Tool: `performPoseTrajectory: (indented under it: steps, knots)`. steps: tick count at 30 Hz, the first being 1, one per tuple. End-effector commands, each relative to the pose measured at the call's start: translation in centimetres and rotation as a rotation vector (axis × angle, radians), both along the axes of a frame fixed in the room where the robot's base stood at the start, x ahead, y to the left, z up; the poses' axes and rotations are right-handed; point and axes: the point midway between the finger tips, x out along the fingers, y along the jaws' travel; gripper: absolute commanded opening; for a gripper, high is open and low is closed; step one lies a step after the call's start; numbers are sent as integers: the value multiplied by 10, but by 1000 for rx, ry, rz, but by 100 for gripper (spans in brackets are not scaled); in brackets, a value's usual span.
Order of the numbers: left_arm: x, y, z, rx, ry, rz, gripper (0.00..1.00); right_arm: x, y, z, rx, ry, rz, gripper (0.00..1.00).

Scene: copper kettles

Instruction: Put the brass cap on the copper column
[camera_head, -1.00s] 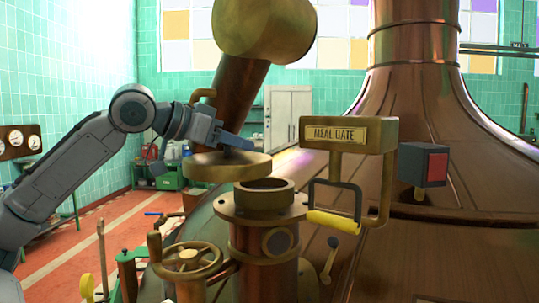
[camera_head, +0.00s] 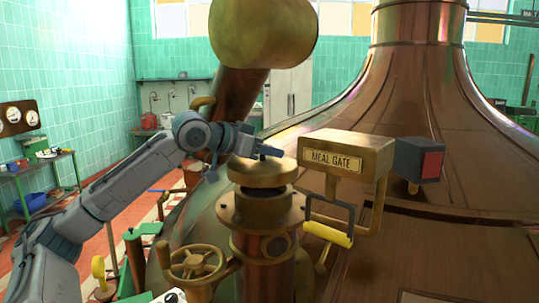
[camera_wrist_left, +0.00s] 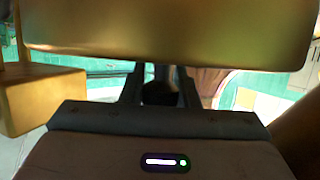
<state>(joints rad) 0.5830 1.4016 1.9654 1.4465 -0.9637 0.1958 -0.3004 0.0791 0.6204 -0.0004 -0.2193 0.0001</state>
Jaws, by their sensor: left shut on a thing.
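The brass cap (camera_head: 262,173) is a thick round disc held level by my left gripper (camera_head: 266,152), which is shut on its top. In the left wrist view, the two fingers (camera_wrist_left: 160,88) close on a dark piece below a broad brass surface (camera_wrist_left: 170,40), which seems to be the cap. The copper column (camera_head: 262,262) stands upright with a brass flange and a raised collar (camera_head: 262,203) at its top. The cap is over the collar, with a dark gap visible between them. My right gripper is not in view.
The MEAL GATE box (camera_head: 347,155) stands close to the right of the cap, with a yellow-gripped handle (camera_head: 327,234) beneath it. A brass handwheel (camera_head: 193,264) is at lower left. A large brass-ended pipe (camera_head: 262,35) hangs above. The copper kettle (camera_head: 440,130) fills the right.

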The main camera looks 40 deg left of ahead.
Motion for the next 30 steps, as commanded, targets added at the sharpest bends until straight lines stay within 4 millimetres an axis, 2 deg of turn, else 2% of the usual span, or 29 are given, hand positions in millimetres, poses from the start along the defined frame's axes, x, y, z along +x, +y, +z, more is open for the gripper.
performPoseTrajectory:
  steps: [3,4,6,10,20,30]
  knots:
    - [6,0,3,-4,0,-1,0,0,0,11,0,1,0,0]
    - [5,1,-10,2,2,2,0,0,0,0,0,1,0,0]
    - [5,1,-23,4,4,2,0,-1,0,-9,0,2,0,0]
    - [5,1,-36,3,2,1,0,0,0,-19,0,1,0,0]
    - [5,0,-35,0,-1,0,0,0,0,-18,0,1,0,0]
    - [5,0,-46,0,-1,0,0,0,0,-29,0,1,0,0]
